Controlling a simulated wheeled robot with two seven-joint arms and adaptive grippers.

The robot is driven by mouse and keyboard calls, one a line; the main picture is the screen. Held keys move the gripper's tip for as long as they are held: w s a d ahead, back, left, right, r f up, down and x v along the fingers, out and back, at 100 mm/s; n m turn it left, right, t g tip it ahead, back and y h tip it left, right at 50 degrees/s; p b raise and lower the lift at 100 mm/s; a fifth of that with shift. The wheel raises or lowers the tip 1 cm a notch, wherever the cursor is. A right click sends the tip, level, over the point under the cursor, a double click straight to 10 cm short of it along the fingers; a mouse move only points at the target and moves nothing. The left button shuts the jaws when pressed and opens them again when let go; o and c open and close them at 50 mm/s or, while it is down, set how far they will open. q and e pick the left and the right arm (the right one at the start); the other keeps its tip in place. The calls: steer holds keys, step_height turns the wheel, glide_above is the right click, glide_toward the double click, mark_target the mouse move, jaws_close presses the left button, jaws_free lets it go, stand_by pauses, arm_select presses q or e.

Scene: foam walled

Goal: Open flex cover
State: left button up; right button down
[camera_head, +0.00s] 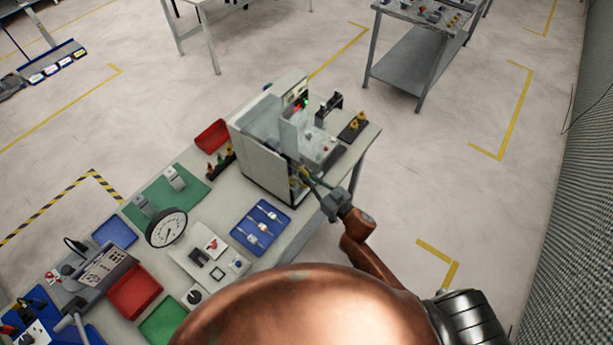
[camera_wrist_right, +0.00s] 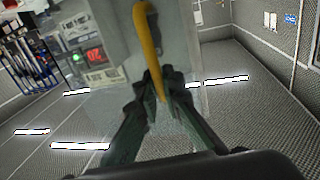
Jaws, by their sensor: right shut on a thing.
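A grey box-shaped machine (camera_head: 262,158) stands at the far right end of the workbench; its screen and green light (camera_wrist_right: 76,57) show in the right wrist view. A yellow curved handle (camera_wrist_right: 147,35) runs down between the fingers of my right gripper (camera_wrist_right: 158,88), which is shut on it. In the head view my right gripper (camera_head: 310,177) reaches the right front side of the machine. A pale upright panel (camera_head: 290,134) stands at the machine; I cannot tell for sure whether it is the flex cover. My left gripper is out of view.
The bench holds a dial gauge (camera_head: 167,228), a blue tray with tools (camera_head: 261,249), red bins (camera_head: 134,292) and a green mat (camera_head: 187,183). Small black and yellow parts (camera_head: 353,126) sit right of the machine.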

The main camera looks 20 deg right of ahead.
steer(key=w+d+b, duration=0.2)
steer(key=w+d, duration=0.9)
steer(key=d, duration=0.3)
steer(key=shift+d+b, duration=0.2)
steer(key=shift+b, duration=0.2)
steer(key=shift+w, duration=0.1)
steer(key=c, duration=2.3)
jaws_free()
steer(key=shift+c, duration=0.2)
steer(key=v, duration=1.2)
